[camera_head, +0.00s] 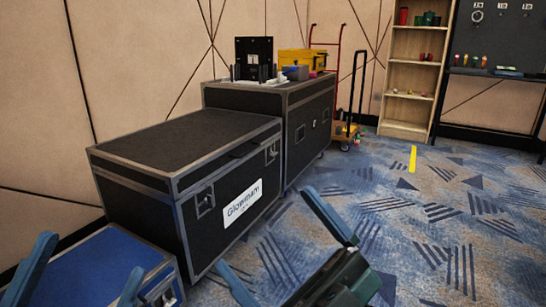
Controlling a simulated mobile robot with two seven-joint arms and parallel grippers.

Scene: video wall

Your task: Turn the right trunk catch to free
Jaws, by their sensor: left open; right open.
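A black trunk (185,150) with metal edges and a white label (242,203) stands against the wall, its lid down. Its right catch (271,153) is on the front face near the right end, small in view; I cannot tell which way it is turned. Its left catch (205,201) is on the same face, left of the label. My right gripper (265,228) is open and empty, its blue fingers spread in front of the trunk, below and apart from the right catch. My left gripper (90,256) is open at the bottom left, far from that catch.
A blue-topped case (95,265) stands at the bottom left, under my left gripper. A taller black case (308,120) with equipment on top stands beyond the trunk. A red hand truck (328,47) and a wooden shelf (412,65) are behind. The carpet at right is clear.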

